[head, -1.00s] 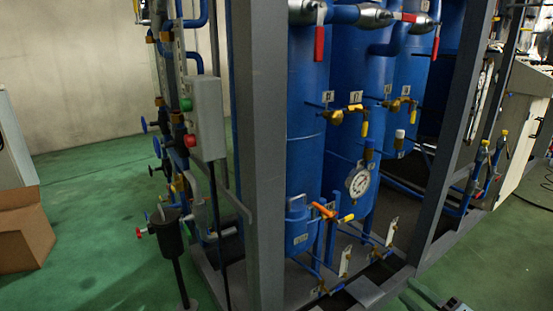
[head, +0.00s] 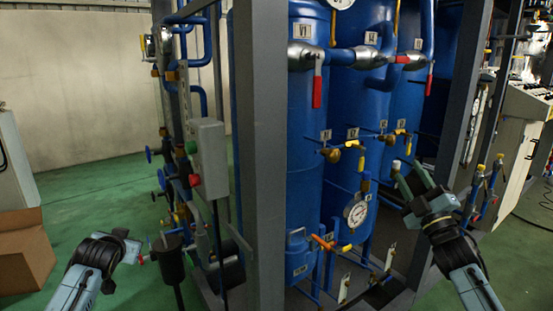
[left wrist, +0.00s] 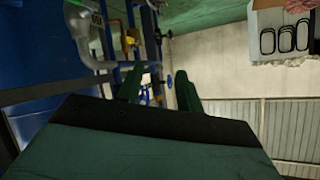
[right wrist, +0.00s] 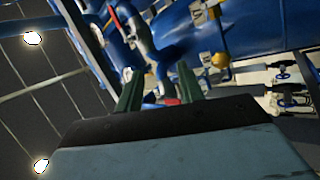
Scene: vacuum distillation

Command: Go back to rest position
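My right gripper (head: 408,180) is in front of the right part of the blue tank rack, beside the yellow-handled valves and the pressure gauge (head: 355,212). Its green fingers stand apart with nothing between them, as the right wrist view (right wrist: 158,85) also shows. My left gripper (head: 134,246) is at the lower left, near the dark cylinder on a stand (head: 168,258); whether they touch I cannot tell. In the left wrist view its two fingers (left wrist: 157,85) are apart and empty.
Blue tanks (head: 305,150) stand behind grey frame posts (head: 262,160). A control box (head: 208,158) with green and red buttons hangs on the left. A cardboard box (head: 22,252) lies far left. Green floor (head: 90,200) is clear between it and the rack.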

